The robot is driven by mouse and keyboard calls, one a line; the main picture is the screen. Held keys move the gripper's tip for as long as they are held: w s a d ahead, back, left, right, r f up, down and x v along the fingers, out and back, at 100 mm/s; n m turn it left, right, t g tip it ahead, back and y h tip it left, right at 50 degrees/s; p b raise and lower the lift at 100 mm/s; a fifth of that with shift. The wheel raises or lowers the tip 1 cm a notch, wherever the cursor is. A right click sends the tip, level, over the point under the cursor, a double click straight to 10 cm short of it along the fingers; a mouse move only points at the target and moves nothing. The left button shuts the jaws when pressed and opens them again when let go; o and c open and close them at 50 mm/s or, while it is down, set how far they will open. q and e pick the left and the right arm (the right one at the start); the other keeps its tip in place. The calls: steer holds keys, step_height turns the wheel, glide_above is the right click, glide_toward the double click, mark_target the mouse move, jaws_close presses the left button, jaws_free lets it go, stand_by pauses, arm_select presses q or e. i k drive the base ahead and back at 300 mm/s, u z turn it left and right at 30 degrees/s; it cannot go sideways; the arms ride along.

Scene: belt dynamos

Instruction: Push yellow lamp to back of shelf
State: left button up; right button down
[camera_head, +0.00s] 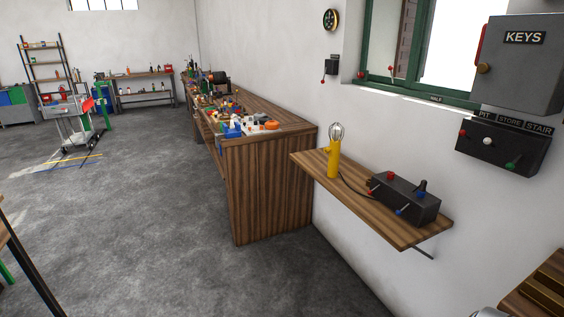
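A yellow lamp (333,160) stands upright on a wooden wall shelf (365,207), toward its far left end. It has a yellow handle and a clear bulb in a wire cage on top. A dark cable runs from near its foot to a black control box (408,200) with red and blue knobs on the same shelf. A strip of bare wood shows between the lamp's foot and the shelf's front edge. Neither of my grippers is in view, and nothing touches the lamp.
A long wooden workbench (270,180) with many small parts stands left of the shelf along the wall. A key cabinet (517,65) and a switch box (502,148) hang at the right. A grey thing (487,312) shows partly at the bottom right. The floor before the shelf is clear.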

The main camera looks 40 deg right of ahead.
mark_target(335, 146)
steer(key=u, duration=0.3)
steer(key=i, duration=2.4)
steer(key=z, duration=0.2)
steer(key=i, duration=1.35)
steer(key=z, duration=0.6)
